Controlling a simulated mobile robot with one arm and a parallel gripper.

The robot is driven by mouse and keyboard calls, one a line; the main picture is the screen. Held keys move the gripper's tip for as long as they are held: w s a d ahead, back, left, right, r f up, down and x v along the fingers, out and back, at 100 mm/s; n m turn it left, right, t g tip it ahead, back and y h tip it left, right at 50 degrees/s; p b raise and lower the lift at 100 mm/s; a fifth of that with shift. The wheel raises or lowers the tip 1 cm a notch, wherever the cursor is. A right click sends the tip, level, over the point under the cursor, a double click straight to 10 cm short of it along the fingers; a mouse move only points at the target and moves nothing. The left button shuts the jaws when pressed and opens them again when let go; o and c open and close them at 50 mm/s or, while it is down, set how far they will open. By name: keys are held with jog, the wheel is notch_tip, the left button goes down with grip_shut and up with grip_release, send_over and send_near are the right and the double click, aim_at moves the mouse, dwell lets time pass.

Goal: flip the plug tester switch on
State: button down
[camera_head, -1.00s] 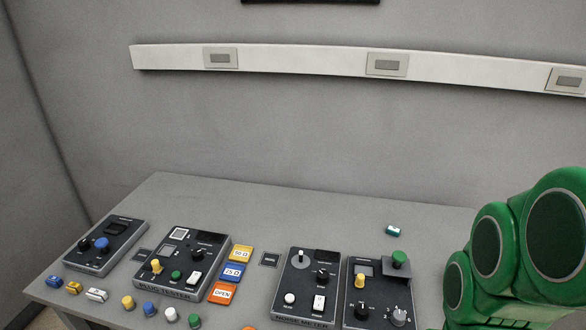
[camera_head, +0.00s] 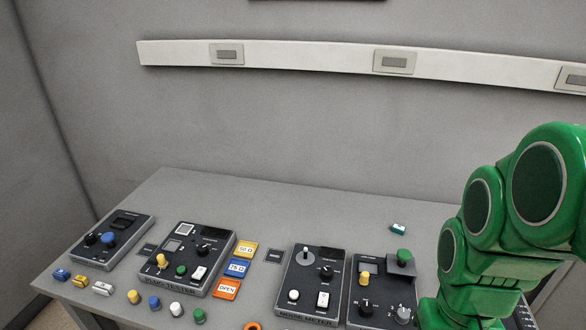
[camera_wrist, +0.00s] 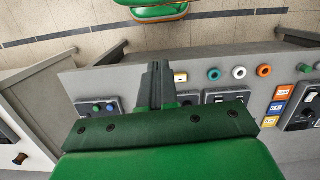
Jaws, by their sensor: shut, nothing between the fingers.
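The plug tester (camera_head: 217,262) is a dark box at the left of the table, with a yellow knob (camera_head: 162,260), a green knob (camera_head: 181,270), a black dial (camera_head: 204,248) and a white rocker switch (camera_head: 199,273). I cannot tell which way the rocker is set. In the wrist view, part of the plug tester (camera_wrist: 299,122) shows at the right edge. My gripper (camera_wrist: 155,82) is shut and empty, over the table and well to the side of the plug tester. In the head view the gripper itself is hidden; only my green arm shows at the right.
Yellow, blue and orange cards (camera_head: 228,289) lie beside the plug tester. The noise meter (camera_head: 311,285) and another knob box (camera_head: 381,296) stand to its right, a third box (camera_head: 113,240) to its left. Several small coloured plugs line the front edge. The table's back is mostly clear.

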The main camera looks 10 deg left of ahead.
jog(key=w+a+r+n, duration=0.2)
jog(key=w+a+n, duration=0.6)
jog(key=w+a, duration=1.45)
jog(key=n, duration=0.9)
send_over(196, 276)
jog(key=w, duration=0.3)
notch_tip(196, 276, down, 10)
jog(key=shift+f, duration=0.15)
jog(key=shift+f, duration=0.1)
jog(key=f, duration=0.4)
jog(key=s+f, duration=0.1)
jog(key=f, duration=0.4)
jog(key=s+f, duration=0.1)
jog(key=f, duration=0.3)
jog(key=shift+s+f, duration=0.1)
jog(key=shift+f, duration=0.25)
